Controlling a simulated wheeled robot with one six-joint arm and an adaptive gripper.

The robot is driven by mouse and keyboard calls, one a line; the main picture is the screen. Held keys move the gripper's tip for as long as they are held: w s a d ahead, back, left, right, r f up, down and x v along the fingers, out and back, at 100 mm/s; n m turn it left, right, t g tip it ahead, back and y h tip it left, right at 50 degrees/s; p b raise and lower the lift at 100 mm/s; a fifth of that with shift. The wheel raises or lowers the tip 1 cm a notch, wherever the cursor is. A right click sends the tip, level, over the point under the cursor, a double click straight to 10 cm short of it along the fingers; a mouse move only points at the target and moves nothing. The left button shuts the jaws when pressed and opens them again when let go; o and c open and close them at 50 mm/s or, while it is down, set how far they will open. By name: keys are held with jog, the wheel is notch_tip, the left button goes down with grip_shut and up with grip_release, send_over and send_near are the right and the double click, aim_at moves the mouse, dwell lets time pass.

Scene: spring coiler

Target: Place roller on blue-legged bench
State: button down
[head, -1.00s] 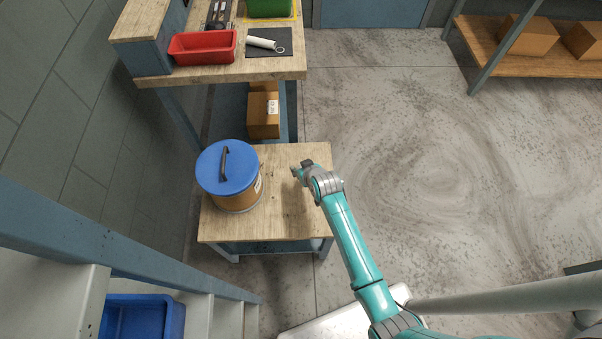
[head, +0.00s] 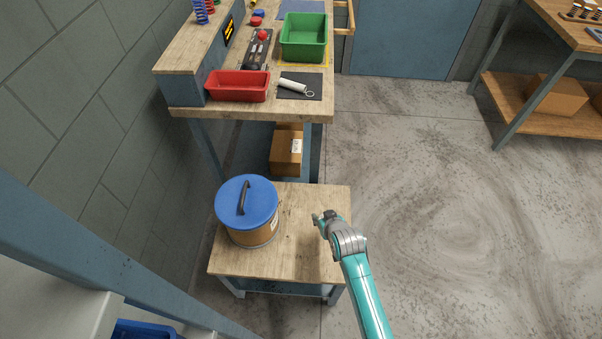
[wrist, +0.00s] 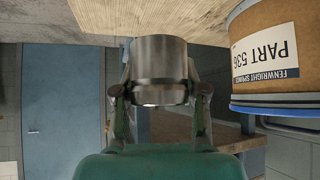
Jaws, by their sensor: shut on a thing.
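The roller is a short, shiny grey metal cylinder (wrist: 160,72), held between the two fingers of my gripper (wrist: 160,95) in the wrist view. In the head view my gripper (head: 322,218) is over the right part of a low wooden-topped bench (head: 290,255) with blue-grey legs. The roller is small and dark there, mostly merged with the gripper. The wrist view is upside down, with the bench top (wrist: 165,15) along its upper edge. I cannot tell whether the roller touches the bench top.
A brown drum with a blue lid (head: 247,205) stands on the bench's left part. A taller workbench behind holds a red bin (head: 238,87), a green bin (head: 304,40) and a white tube (head: 293,85). Open floor (head: 430,200) lies to the right.

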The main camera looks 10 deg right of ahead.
jog(key=x, duration=0.6)
jog(key=shift+s+f, duration=0.1)
jog(key=shift+f, duration=3)
jog(key=shift+f, duration=0.2)
jog(key=c, duration=0.6)
grip_release()
jog(key=shift+c, duration=0.2)
jog(key=v, duration=1.2)
jog(key=shift+d+r, duration=0.15)
jog(key=shift+r, duration=0.05)
jog(key=shift+s, duration=0.1)
